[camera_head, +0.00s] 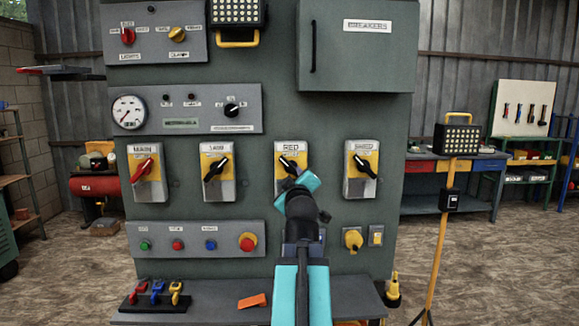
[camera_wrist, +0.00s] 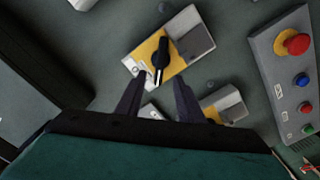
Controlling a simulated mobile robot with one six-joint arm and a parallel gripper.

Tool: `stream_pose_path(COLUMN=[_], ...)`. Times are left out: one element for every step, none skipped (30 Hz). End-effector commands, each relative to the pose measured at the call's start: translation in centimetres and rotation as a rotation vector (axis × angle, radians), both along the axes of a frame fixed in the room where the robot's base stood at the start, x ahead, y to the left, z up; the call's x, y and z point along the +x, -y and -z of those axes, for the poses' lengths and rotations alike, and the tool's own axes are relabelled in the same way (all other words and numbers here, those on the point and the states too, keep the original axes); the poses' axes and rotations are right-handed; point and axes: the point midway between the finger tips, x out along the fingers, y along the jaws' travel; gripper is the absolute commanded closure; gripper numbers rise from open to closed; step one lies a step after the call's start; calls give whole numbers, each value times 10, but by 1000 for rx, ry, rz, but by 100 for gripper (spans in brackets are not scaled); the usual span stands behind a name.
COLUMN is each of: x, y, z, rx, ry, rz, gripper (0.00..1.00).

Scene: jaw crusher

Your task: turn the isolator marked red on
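The isolator marked RED (camera_head: 290,148) is a pale box with a yellow plate and a black handle, third from the left in the row on the green panel. Its handle is tilted, upper left to lower right. My teal wrist covers its lower right part in the head view. My gripper (camera_wrist: 157,97) is open, its dark fingers apart with nothing held. In the wrist view an isolator with a black handle (camera_wrist: 161,58) lies just beyond the fingertips, apart from them. Its label is not legible there, but its place fits the RED one.
Beside it are the MAIN isolator (camera_head: 146,172) with a red handle and black-handled ones to the left (camera_head: 217,172) and right (camera_head: 361,170). A button box (camera_head: 195,240) sits below. The breakers cabinet (camera_head: 357,60) juts out above. Padlocks (camera_head: 157,292) stand on the shelf.

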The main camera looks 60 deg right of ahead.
Motion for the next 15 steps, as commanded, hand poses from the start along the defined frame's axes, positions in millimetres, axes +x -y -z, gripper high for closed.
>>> stream_pose_path(x=[1, 2, 3, 3, 4, 4, 5, 6, 6, 7, 7, 8, 9, 9, 10], y=[1, 2, 3, 4, 5, 6, 7, 8, 9, 9, 10, 11, 12, 12, 13], z=[-3, -3, -3, -3, -3, -3, -3, -3, -3, -3, -3, -3, -3, -3, -3], rx=[1, 1, 1, 1, 1, 1, 1, 1, 1, 1, 1, 1, 1, 1, 1], ry=[-1, -1, -2, -2, -2, -2, -2, -2, -2, -2, -2, -1, -1, -1, -1], rz=[0, 0, 0, 0, 0, 0, 0, 0, 0, 0, 0, 0, 0, 0, 0], gripper=[66, 66, 66, 66, 66, 66, 66, 66, 66, 66, 66, 66, 66, 66, 66])
